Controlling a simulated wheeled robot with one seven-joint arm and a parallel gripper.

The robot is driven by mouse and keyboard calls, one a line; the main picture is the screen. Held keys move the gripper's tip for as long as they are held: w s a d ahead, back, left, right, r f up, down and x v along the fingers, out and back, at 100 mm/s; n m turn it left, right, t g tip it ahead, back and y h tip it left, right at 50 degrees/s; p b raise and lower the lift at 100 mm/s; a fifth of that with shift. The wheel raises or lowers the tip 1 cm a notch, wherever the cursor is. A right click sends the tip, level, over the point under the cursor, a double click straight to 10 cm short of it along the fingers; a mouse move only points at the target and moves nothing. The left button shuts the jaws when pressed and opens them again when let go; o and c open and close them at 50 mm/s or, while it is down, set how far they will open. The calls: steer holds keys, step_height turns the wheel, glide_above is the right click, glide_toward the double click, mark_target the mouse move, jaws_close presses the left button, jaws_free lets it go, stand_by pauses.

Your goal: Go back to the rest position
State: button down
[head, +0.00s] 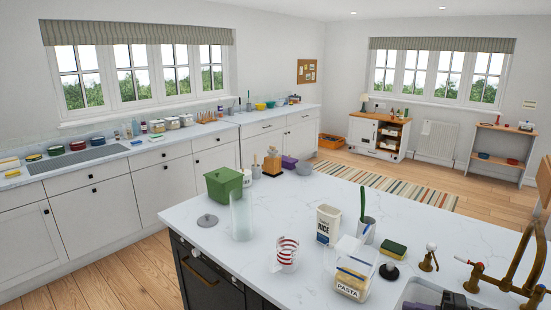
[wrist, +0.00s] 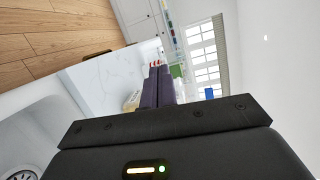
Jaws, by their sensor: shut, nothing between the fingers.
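My gripper (wrist: 160,70) shows in the wrist view with its two dark purple fingers together and nothing between them. The fingers point out over the white marble island counter (wrist: 110,80). In the head view only a small dark part of my gripper (head: 455,299) shows at the bottom edge, by the sink, with the rest cut off. The island counter (head: 200,262) in the head view holds jars and other kitchen things ahead of it.
The white sink (head: 425,293) and brass tap (head: 522,262) are at the lower right. A pasta jar (head: 352,282), rice box (head: 327,224), striped cup (head: 287,252), glass cylinder (head: 241,216) and green pot (head: 223,184) stand on the island. Floor (head: 122,272) is clear at left.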

steer(key=s+a+f+n+g+h, duration=0.2)
steer(key=a+f+g+h, duration=0.35)
steer(key=a, duration=0.65)
steer(key=s+a+r+n+h, duration=0.4)
steer(key=s+a+n+h, duration=0.1)
steer(key=s+a+h, duration=0.3)
steer(key=shift+s+a+r+h, duration=0.15)
steer(key=shift+s+a+h, duration=0.2)
steer(key=shift+h, duration=0.3)
steer(key=shift+w+g, duration=0.25)
